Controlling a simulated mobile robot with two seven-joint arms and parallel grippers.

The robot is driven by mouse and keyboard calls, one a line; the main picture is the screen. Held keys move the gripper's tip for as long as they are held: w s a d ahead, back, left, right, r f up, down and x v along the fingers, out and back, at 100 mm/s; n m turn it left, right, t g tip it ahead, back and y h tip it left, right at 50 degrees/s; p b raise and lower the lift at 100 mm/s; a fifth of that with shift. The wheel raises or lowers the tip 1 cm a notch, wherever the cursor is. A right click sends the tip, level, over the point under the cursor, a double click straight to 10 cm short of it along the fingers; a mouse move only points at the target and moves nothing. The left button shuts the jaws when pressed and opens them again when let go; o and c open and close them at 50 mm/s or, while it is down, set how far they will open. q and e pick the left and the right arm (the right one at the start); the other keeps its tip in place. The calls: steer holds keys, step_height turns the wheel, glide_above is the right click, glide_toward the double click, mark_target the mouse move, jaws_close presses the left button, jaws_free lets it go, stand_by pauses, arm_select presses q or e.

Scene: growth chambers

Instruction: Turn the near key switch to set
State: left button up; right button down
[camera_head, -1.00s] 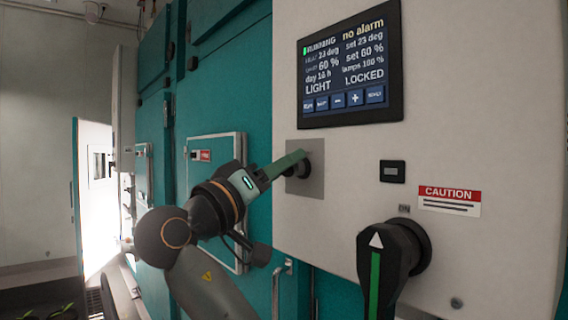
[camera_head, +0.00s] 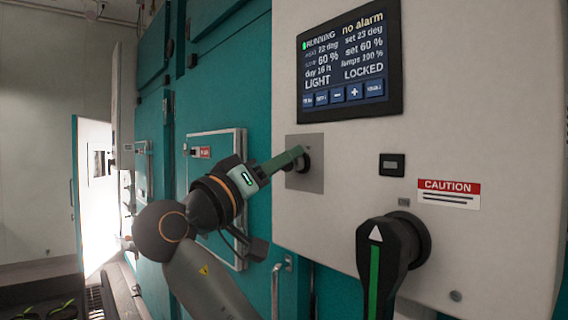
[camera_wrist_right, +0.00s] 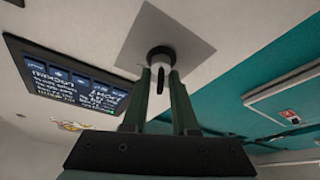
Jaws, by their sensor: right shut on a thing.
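The near key switch (camera_head: 306,162) is a dark round lock on a square grey metal plate (camera_head: 313,182), below the display on the pale control box. My right gripper (camera_head: 296,155) reaches it from the left with its green fingers at the lock. In the right wrist view, the fingers (camera_wrist_right: 161,80) are shut on the key (camera_wrist_right: 160,77), a small dark piece in front of the round lock (camera_wrist_right: 161,55). The key's exact angle is hard to tell. The display (camera_head: 349,65) reads "LOCKED" and "no alarm". My left gripper is not in view.
A large black rotary handle (camera_head: 389,262) with a green stripe stands out at lower right. A small dark panel insert (camera_head: 392,165) and a caution label (camera_head: 448,193) sit beside the plate. Teal chamber doors (camera_head: 236,105) lie to the left.

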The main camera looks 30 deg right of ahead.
steer(key=m+g+b, duration=0.1)
steer(key=m, duration=0.1)
steer(key=m+b, duration=0.1)
steer(key=m, duration=0.1)
steer(key=shift+f+g+h, duration=0.2)
steer(key=shift+g+h, duration=0.2)
steer(key=m+g+b, duration=0.1)
steer(key=m+g, duration=0.1)
steer(key=m, duration=0.2)
steer(key=shift+s+r, duration=0.1)
steer(key=shift+r, duration=0.05)
steer(key=m+g, duration=0.2)
steer(key=m, duration=0.2)
steer(key=shift+r, duration=0.1)
steer(key=shift+s+m+g+p, duration=0.1)
steer(key=shift+m+g+p, duration=0.15)
steer(key=shift+m+g, duration=0.65)
steer(key=shift+s+m+g+p, duration=0.1)
steer(key=shift+m+g+p, duration=0.2)
steer(key=shift+m, duration=1.2)
steer(key=c, duration=1)
jaws_free()
steer(key=shift+a, duration=0.1)
